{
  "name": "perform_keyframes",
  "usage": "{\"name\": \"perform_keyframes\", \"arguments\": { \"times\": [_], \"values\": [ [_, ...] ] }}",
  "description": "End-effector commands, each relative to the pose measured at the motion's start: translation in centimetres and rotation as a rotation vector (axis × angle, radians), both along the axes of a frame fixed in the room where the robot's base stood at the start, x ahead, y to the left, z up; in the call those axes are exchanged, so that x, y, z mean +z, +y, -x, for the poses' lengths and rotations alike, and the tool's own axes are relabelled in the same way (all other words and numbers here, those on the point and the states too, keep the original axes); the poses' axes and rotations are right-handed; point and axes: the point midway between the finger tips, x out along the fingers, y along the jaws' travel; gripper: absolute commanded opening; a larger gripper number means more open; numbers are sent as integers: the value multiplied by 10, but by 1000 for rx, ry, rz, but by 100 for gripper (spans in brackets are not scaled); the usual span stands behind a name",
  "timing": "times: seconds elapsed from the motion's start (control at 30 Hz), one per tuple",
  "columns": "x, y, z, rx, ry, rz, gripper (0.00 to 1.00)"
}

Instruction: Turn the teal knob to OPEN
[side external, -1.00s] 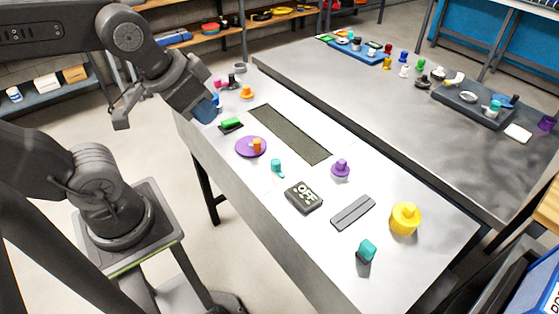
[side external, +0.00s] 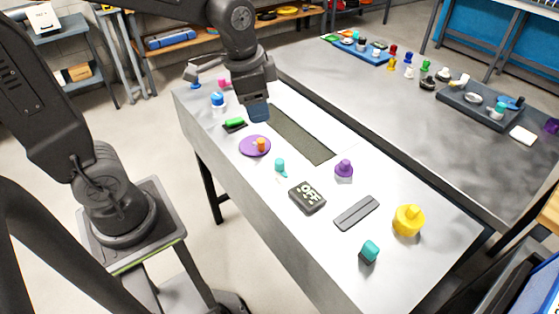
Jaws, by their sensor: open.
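A small teal knob (side external: 280,166) with a short pointer stands on the pale bench top, left of the dark OFF block. Any OPEN marking beside it is too small to read. Another teal piece (side external: 369,250) on a dark base stands near the front right of the bench; I cannot tell from its shape whether it also turns. My gripper (side external: 257,110) hangs above the far part of the bench, over the left end of the dark slot, well apart from both teal pieces. It is open, and no object shows in it.
A grey slotted bar (side external: 357,212) and a yellow knob (side external: 408,220) lie to the right. A dark recessed strip (side external: 304,139) runs behind.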

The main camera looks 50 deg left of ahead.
Motion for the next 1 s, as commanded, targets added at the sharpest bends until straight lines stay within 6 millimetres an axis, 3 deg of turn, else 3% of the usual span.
{"name": "perform_keyframes", "arguments": {
  "times": [0.1,0.3,0.57,1.0],
  "values": [
    [-26,5,-30,-129,94,-18,55],
    [-58,11,-57,-281,182,-25,55],
    [-78,12,-62,-323,204,-24,55],
    [-163,12,-61,-320,207,-23,55]
  ]
}}
